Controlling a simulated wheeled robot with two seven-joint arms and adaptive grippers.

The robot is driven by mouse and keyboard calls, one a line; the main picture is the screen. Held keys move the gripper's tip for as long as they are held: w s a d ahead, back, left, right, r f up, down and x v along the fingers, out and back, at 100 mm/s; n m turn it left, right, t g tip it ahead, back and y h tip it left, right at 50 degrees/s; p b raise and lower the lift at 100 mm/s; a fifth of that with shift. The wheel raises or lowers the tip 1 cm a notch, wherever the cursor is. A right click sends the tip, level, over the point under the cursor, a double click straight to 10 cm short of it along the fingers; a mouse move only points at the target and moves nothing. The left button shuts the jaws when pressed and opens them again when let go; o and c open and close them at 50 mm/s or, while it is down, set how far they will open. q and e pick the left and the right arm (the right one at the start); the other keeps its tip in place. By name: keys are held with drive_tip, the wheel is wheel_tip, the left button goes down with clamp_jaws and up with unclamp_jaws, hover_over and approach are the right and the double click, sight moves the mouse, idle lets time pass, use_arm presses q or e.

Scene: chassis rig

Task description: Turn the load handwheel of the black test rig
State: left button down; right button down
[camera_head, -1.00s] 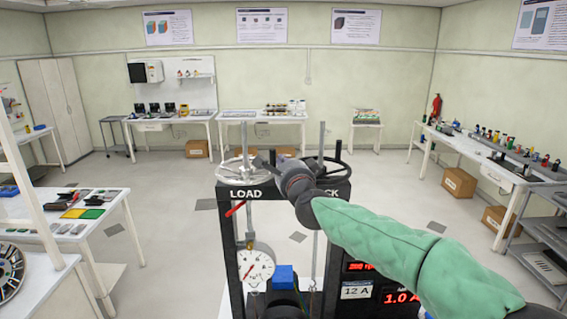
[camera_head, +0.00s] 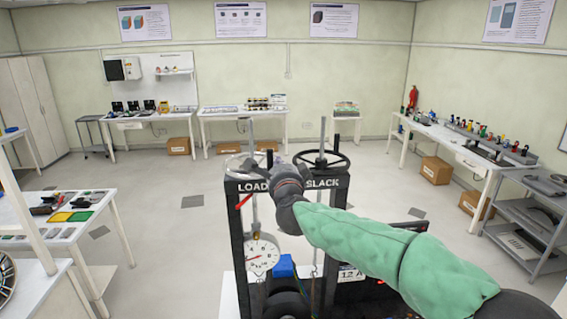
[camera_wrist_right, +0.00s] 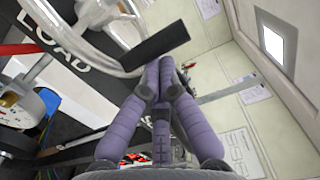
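The black test rig (camera_head: 236,221) stands in front of me. Its silvery load handwheel (camera_head: 233,171) sits on top at the left, above the LOAD label. My right gripper (camera_head: 272,164) is at the right side of this wheel. In the right wrist view, its purple fingers (camera_wrist_right: 160,68) close together at the bright wheel rim (camera_wrist_right: 112,66), beside a black bar (camera_wrist_right: 155,47); the fingers hide the exact contact. The round dial (camera_head: 262,257) hangs below the wheel, its red needle pointing left. My left gripper is not in view.
The black SLACK handwheel (camera_head: 330,161) is close on the right, with upright rods through both wheels. My right forearm covers part of the rig's front. A table (camera_head: 104,228) stands at the left and a grey shelf (camera_head: 525,235) at the right; open floor lies behind.

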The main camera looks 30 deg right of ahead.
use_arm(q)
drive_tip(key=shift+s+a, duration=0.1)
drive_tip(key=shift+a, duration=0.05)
use_arm(e)
drive_tip(key=shift+s+a+r, duration=0.1)
drive_tip(key=shift+s+a, duration=0.05)
drive_tip(key=shift+a, duration=0.3)
drive_tip(key=shift+s+a+r, duration=0.1)
drive_tip(key=shift+s+a, duration=0.05)
drive_tip(key=shift+a, duration=0.3)
drive_tip(key=shift+f, duration=0.1)
drive_tip(key=shift+a, duration=0.1)
